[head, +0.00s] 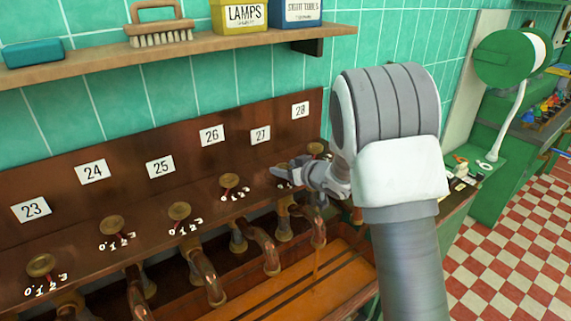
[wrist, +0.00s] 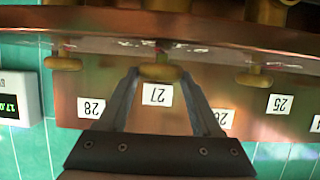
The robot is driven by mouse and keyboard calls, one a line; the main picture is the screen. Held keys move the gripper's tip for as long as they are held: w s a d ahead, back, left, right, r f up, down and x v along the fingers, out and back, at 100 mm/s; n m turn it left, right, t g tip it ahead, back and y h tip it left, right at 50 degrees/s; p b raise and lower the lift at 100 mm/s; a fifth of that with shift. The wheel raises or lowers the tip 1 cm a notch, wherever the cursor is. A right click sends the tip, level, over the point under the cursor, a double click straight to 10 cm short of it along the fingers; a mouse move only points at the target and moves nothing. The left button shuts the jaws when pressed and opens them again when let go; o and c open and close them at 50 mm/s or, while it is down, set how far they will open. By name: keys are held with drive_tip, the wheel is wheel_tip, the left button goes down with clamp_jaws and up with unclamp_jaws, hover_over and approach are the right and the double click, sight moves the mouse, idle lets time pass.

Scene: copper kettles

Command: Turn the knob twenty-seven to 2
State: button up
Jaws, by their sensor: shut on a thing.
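Knob twenty-seven (wrist: 157,73) is a round brass knob at the plate marked 27 (wrist: 157,95), which shows upside down in the wrist view. The 27 plate also shows in the head view (head: 260,135). My gripper (wrist: 156,74) is shut on the knob, one finger on each side. In the head view my gripper (head: 284,173) covers the knob and its dial, so I cannot read the setting there.
Neighbouring brass knobs stand close by, at 26 (head: 229,181) and at 28 (head: 316,149). Copper spouts (head: 318,232) hang below the panel, and a thin brown stream falls under one. A shelf (head: 190,45) with a brush and tins runs above.

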drive_tip(key=shift+n+g+y+p, duration=0.45)
drive_tip(key=shift+n+g+y, duration=0.05)
drive_tip(key=shift+n, duration=0.1)
drive_tip(key=o, duration=1.4)
drive_tip(key=shift+c, duration=0.2)
drive_tip(key=shift+d, duration=0.1)
drive_tip(key=v, duration=1.7)
drive_tip(key=shift+s, duration=0.15)
